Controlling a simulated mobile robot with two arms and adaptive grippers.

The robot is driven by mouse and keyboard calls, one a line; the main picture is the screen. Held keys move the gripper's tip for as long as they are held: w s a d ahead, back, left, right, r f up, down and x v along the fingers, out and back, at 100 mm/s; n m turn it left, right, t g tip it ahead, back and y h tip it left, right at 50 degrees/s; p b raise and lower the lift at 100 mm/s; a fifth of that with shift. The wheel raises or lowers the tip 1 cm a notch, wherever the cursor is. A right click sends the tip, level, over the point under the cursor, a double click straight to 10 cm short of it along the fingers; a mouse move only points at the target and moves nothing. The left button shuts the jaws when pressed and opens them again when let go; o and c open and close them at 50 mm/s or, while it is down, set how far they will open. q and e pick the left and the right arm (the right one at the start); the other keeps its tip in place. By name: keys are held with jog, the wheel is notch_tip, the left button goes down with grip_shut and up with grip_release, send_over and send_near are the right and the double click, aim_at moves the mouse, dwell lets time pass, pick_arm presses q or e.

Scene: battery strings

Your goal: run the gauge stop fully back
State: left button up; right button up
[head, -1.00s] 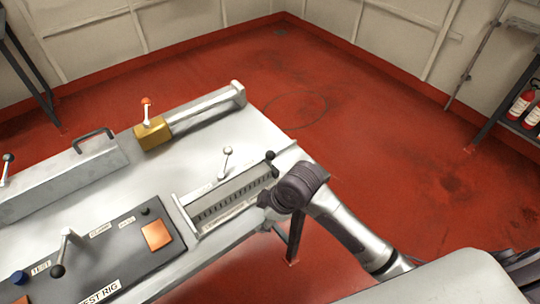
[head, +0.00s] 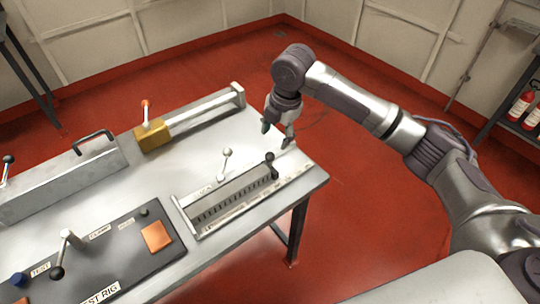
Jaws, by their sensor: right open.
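A brass-coloured block (head: 153,138) with a red-tipped upright lever sits at the left end of a pale rail (head: 208,114) on the bench. A slotted rack (head: 222,209) lies nearer the front, with a black-knobbed slider (head: 271,166) at its right end. A small lever with a pale knob (head: 225,160) stands behind the rack. No readable label shows which part is the gauge stop. My right gripper (head: 276,136) is open and empty, fingers pointing down, above the bench just behind the black-knobbed slider and apart from it. My left gripper is out of view.
The metal bench (head: 312,180) ends just right of the rack. A long grey box (head: 60,184) with a black handle stands at left. A dark test-rig panel (head: 100,256) with a lever and an orange pad lies in front. Open red floor lies beyond.

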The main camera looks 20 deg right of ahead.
aim_at(271, 153)
jog(key=f, duration=0.3)
jog(key=w+f, duration=0.1)
jog(key=f, duration=0.3)
jog(key=a+f+p, duration=0.1)
jog(key=f, duration=0.2)
jog(key=shift+w+f, duration=0.25)
jog(key=shift+w, duration=0.1)
grip_shut()
